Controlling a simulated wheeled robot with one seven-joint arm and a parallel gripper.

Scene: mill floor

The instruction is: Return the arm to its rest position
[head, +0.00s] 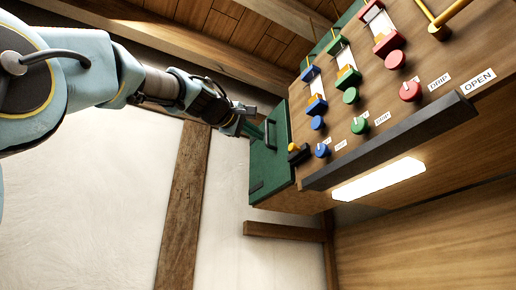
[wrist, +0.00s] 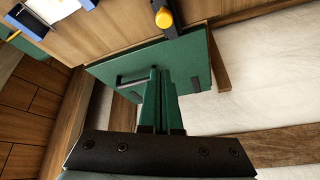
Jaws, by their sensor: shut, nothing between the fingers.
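My arm reaches in from the left in the head view. My gripper (head: 258,131) is close to a green door panel (head: 270,165) on the side of a wooden control cabinet (head: 400,95). In the wrist view, the fingers of my gripper (wrist: 160,76) are shut together and empty, and they overlap the green panel (wrist: 195,55). A dark handle (wrist: 134,78) on the panel shows just left of the fingers. I cannot tell whether the fingers touch the panel or handle.
The cabinet carries blue, green and red knobs and sliders, and a yellow-tipped lever (head: 294,147) sits near the panel. A dark bar (head: 390,140) runs along its lower edge above a lit lamp (head: 379,180). Pale wall (head: 90,215) and open room lie left, below my arm.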

